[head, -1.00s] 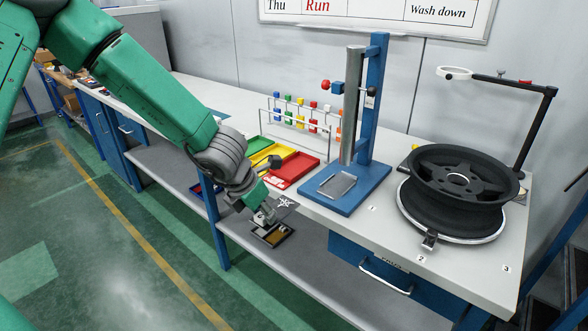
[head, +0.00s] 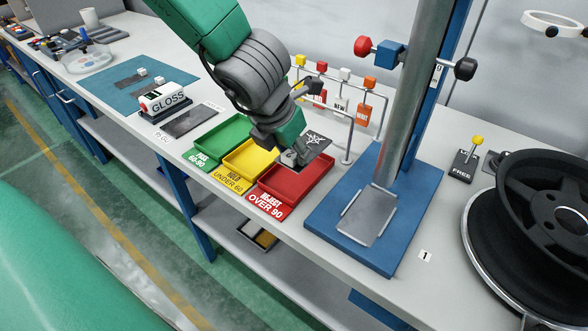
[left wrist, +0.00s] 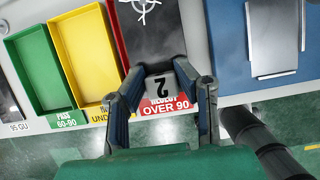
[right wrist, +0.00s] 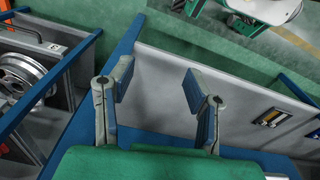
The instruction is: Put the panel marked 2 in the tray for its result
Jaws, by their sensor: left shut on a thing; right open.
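My left gripper (head: 288,157) is shut on the panel marked 2 (head: 315,144), a dark plate with a white target mark. It holds the panel tilted over the red tray (head: 271,205), labelled REJECT OVER 90. In the left wrist view the panel (left wrist: 145,40) hides much of that tray, and its tab with the 2 (left wrist: 160,88) lies between the fingers. The yellow tray (head: 231,173), labelled UNDER 60, and the green tray (head: 205,150), labelled PASS 60-90, stand to the left. My right gripper (right wrist: 158,85) is open and empty, away from the trays.
A gloss meter (head: 163,101) and a dark plate (head: 190,121) lie left of the trays. A blue stand (head: 330,225) with a tall post is close on the right. A rack of hanging tags (head: 340,107) is behind. A wheel (head: 545,205) is at far right.

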